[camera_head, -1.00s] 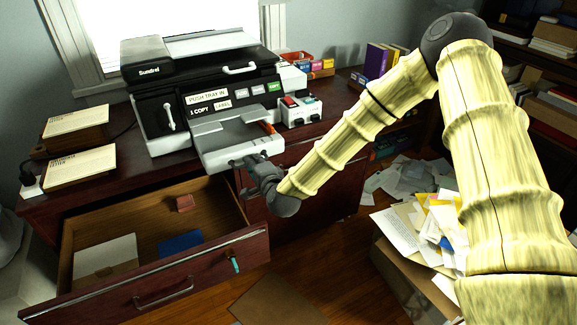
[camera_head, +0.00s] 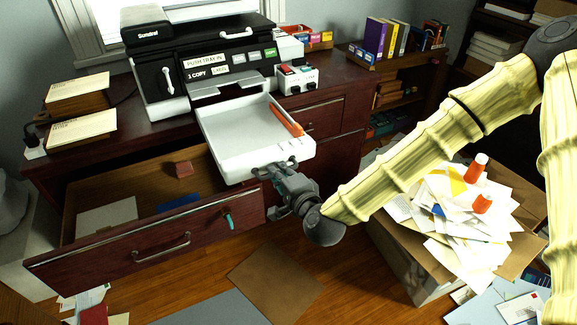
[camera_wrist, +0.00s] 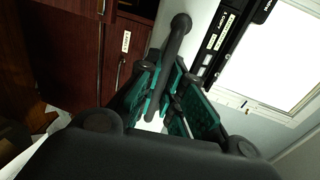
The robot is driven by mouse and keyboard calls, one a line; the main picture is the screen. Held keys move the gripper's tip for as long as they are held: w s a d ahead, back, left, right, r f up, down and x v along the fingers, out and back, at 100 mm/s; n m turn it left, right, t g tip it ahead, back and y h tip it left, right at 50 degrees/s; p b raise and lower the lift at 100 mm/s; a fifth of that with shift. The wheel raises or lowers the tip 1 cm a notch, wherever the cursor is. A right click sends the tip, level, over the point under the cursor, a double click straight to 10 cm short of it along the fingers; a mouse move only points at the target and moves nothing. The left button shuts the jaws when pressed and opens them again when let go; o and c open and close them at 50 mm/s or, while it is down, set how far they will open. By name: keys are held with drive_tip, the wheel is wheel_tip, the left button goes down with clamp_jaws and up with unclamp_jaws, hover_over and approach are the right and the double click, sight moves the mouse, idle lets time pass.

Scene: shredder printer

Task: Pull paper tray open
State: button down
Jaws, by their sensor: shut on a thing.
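The white paper tray (camera_head: 228,128) extends well out from the front of the black and white printer (camera_head: 150,90), over the open desk drawer. The tray is empty except for an orange piece (camera_head: 287,120) along its right side. My gripper (camera_head: 276,178) is at the tray's front edge, shut on the tray handle. In the wrist view, the dark handle bar (camera_wrist: 176,38) runs between the teal finger pads of my gripper (camera_wrist: 172,90). The exact contact on the handle is partly hidden by the fingers.
An open wooden drawer (camera_head: 135,262) sticks out below the tray, with paper and a blue item inside. A cardboard box (camera_head: 425,278) heaped with papers stands right of my gripper. Loose papers and a brown sheet (camera_head: 275,280) lie on the floor.

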drive_tip(key=shift+s, duration=0.1)
drive_tip(key=c, duration=1.5)
unclamp_jaws()
drive_tip(key=shift+v, duration=3.7)
